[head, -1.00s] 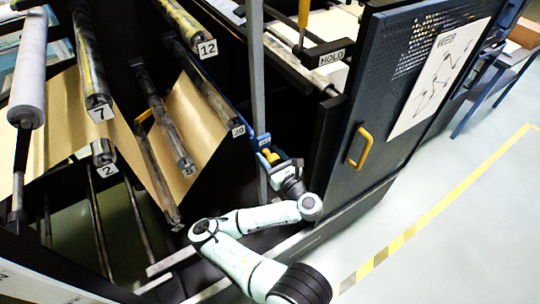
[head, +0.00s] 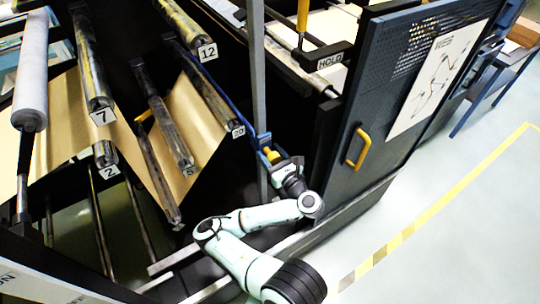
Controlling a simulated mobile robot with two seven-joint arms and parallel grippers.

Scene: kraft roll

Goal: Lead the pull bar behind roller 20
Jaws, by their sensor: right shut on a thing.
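Roller 20 (head: 212,98) is a dark, worn roller slanting down to its white number tag. The pull bar (head: 225,95) is a thin blue bar running along the right side of roller 20; much of its far length is hidden. Its near end has a blue end piece and a yellow grip (head: 273,155). My right gripper (head: 277,160) is shut on the yellow grip, just right of and below the 20 tag, by the grey upright. Brown kraft paper (head: 193,115) hangs between roller 20 and the lower rollers. My left gripper is out of view.
Roller 12 (head: 185,25) lies above, roller 5 (head: 165,120) and roller 7 (head: 90,60) to the left, roller 2 (head: 104,152) lower left. A grey upright (head: 257,70) and the dark door (head: 375,125) with a yellow handle flank my right arm. Open floor lies right.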

